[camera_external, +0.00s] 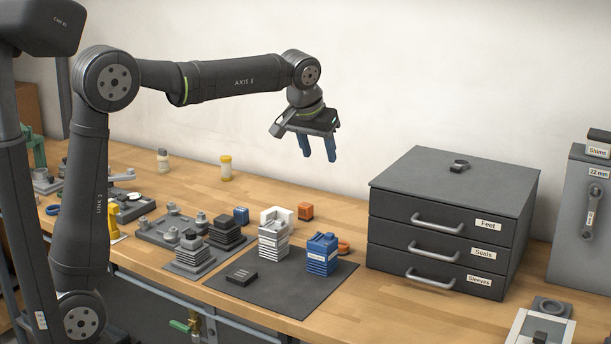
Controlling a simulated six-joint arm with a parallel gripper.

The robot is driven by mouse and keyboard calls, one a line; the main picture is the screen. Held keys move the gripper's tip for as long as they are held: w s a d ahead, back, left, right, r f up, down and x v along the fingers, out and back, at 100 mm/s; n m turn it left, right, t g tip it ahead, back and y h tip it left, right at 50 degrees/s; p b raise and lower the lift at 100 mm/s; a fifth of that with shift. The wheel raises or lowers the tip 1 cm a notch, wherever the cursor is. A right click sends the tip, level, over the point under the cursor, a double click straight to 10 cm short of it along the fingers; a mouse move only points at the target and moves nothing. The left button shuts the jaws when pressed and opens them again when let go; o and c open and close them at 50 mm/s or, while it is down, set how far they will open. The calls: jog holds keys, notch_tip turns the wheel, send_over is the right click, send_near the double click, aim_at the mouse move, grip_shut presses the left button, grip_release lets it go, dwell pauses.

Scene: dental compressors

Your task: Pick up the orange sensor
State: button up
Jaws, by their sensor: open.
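A small orange block (306,211), which looks like the orange sensor, sits on the wooden bench behind the dark mat, to the right of the white stacked part. Another orange piece (344,246) shows partly behind the blue ribbed block; its shape is partly hidden. My gripper (317,158) hangs above the back of the bench, fingers pointing down, blue-tipped, apart and empty. It appears well above the orange block and touches nothing.
A dark mat (265,302) holds a blue ribbed block (322,254), a white stacked part (273,236) and a small black block (242,276). A drawer cabinet (452,220) stands to the right. Ribbed dark blocks (189,255) and a grey plate (157,234) lie left. A yellow-capped jar (226,168) stands behind.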

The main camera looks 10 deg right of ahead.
jog(key=w+d+f+m+g+h, duration=0.2)
jog(key=w+f+m+g, duration=0.5)
jog(key=w+f+m, duration=0.8)
jog(key=n, duration=0.1)
send_over(341, 243)
jog(key=w+a, duration=0.2)
jog(key=a, duration=0.1)
jog(key=f, duration=0.9)
jog(key=shift+s+d, duration=0.1)
jog(key=shift+d, duration=0.15)
jog(key=shift+x, duration=2.75)
jog(key=shift+a+f, duration=0.1)
jog(key=shift+a, duration=0.1)
jog(key=c, duration=0.8)
